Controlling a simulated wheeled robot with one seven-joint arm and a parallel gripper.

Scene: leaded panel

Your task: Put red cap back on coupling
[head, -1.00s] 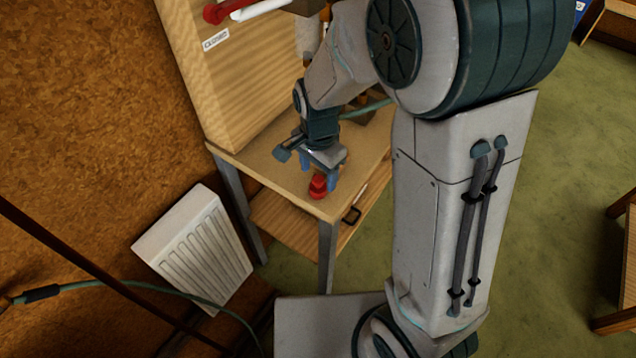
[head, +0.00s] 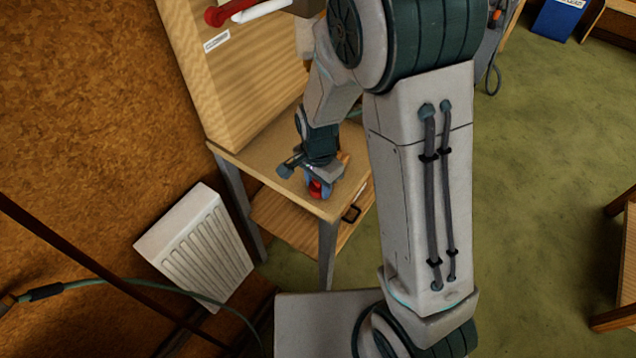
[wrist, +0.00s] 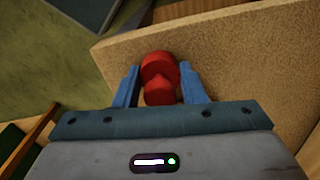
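The red cap (head: 316,189) sits on the wooden bench top (head: 262,167) near its front corner. My gripper (head: 320,192) is down over it, fingers pointing at the bench. In the wrist view the red cap (wrist: 159,75) lies between the two blue fingers of my gripper (wrist: 160,78), which are apart on either side of it. The fingers look open; a firm grip is not visible. I cannot make out the coupling in either view.
An upright wooden panel (head: 225,85) with a label and a red part (head: 215,15) beside a white pipe stands behind the bench. A white radiator (head: 195,245) is to the left. Green floor lies right.

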